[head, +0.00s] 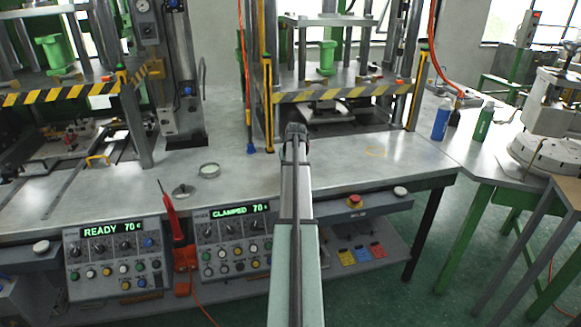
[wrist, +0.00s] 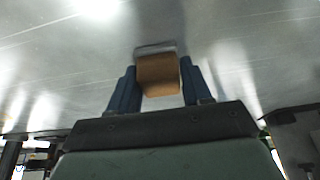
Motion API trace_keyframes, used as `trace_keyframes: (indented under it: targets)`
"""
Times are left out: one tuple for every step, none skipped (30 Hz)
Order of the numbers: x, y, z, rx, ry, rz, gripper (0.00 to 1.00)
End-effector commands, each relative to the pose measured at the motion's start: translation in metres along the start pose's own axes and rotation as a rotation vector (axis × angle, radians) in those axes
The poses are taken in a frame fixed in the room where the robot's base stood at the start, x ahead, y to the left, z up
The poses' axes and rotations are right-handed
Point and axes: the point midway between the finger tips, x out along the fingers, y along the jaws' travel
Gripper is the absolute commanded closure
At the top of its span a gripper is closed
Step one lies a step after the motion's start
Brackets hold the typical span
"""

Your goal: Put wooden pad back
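In the wrist view the wooden pad (wrist: 158,72) is a small brown block with a pale grey strip along its far edge. It sits between the two blue fingers of my gripper (wrist: 158,82). The fingers appear to touch both its sides, so my gripper looks shut on it. A brushed metal surface lies beyond the pad; I cannot tell the gap between them. In the head view my arm reaches toward the metal worktable (head: 330,180), and its links hide the fingers and the pad.
A press with a striped bar (head: 340,93) stands behind. Blue (head: 441,120) and green (head: 484,121) bottles stand right.

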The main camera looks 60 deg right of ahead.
Motion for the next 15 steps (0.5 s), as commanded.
trace_keyframes:
  targets:
    - [-0.0003,0.0,-0.0002,0.0,0.0,0.0,0.46]
    - [-0.0003,-0.0001,-0.0001,0.0,0.0,0.0,0.43]
    - [-0.0003,0.0,-0.0001,0.0,0.0,0.0,0.39]
    - [-0.0004,0.0,-0.0002,0.0,0.0,0.0,0.36]
    - [-0.0004,0.0,-0.0002,0.0,0.0,0.0,0.34]
    - [-0.0004,0.0,-0.0002,0.0,0.0,0.0,0.3]
    - [-0.0004,0.0,-0.0002,0.0,0.0,0.0,0.28]
    - [-0.0004,0.0,-0.0002,0.0,0.0,0.0,0.28]
    - [-0.0004,0.0,-0.0002,0.0,0.0,0.0,0.28]
    - [-0.0004,0.0,-0.0002,0.0,0.0,0.0,0.28]
    - [-0.0004,0.0,-0.0002,0.0,0.0,0.0,0.28]
    - [-0.0005,0.0,-0.0002,0.0,0.0,0.0,0.28]
    - [-0.0006,0.0,-0.0002,0.0,0.0,0.0,0.28]
    - [-0.0009,0.0,-0.0004,0.0,0.0,0.0,0.28]
    - [-0.0018,0.0,-0.0008,0.0,0.0,0.0,0.28]
